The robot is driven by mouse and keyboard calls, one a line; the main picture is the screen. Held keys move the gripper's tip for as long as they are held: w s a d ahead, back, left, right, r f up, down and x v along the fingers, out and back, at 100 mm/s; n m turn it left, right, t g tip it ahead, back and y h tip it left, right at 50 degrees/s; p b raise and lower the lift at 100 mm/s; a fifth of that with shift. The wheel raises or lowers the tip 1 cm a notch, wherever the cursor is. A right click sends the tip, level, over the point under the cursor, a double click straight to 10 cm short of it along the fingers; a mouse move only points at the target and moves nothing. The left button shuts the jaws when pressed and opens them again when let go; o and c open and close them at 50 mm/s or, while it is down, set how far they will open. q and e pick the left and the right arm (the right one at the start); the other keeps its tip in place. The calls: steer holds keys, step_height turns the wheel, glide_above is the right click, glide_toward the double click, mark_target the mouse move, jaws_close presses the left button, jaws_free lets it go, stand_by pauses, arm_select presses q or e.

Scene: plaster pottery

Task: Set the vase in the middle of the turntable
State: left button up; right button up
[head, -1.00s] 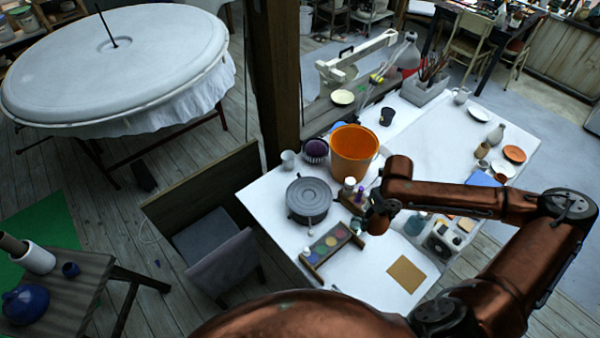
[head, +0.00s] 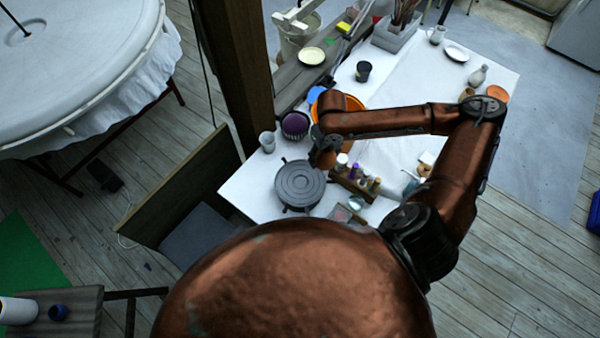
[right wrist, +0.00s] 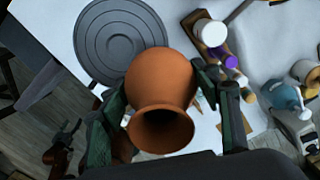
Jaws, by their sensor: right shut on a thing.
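The turntable (head: 299,184) is a grey, ringed round disc at the near left of the white table. It also shows at the top left of the right wrist view (right wrist: 108,42). My right gripper (head: 323,157) is to the upper right of the turntable in the head view. In the right wrist view my right gripper (right wrist: 168,105) is shut on the terracotta vase (right wrist: 160,82), with a finger on each side of it. The vase mouth faces the wrist camera, and its body overlaps the disc's lower right edge in that view. My left gripper is not in view.
Bottles in a wooden rack (head: 355,180) stand right of the turntable. An orange bucket (head: 317,110), partly hidden by my arm, and a purple-topped pot (head: 295,124) stand behind it. A grey cup (head: 267,141) is at the table's left edge. The turntable top looks clear.

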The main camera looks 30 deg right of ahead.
steer(key=a+f, duration=0.2)
steer(key=w+a+f, duration=0.1)
steer(key=a+f, duration=0.2)
steer(key=w+a+f, duration=0.1)
steer(key=a+f, duration=0.1)
steer(key=a, duration=0.1)
steer(key=shift+w+f+p, duration=0.2)
steer(key=shift+w+p, duration=0.05)
steer(key=shift+p, duration=0.15)
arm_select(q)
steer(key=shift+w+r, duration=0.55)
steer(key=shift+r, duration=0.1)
arm_select(e)
steer(key=shift+f, duration=1.55)
steer(key=shift+f, duration=0.4)
steer(key=o, duration=1.4)
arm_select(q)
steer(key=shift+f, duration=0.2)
arm_select(e)
step_height(320, 180, up, 13)
steer(key=shift+f, duration=0.1)
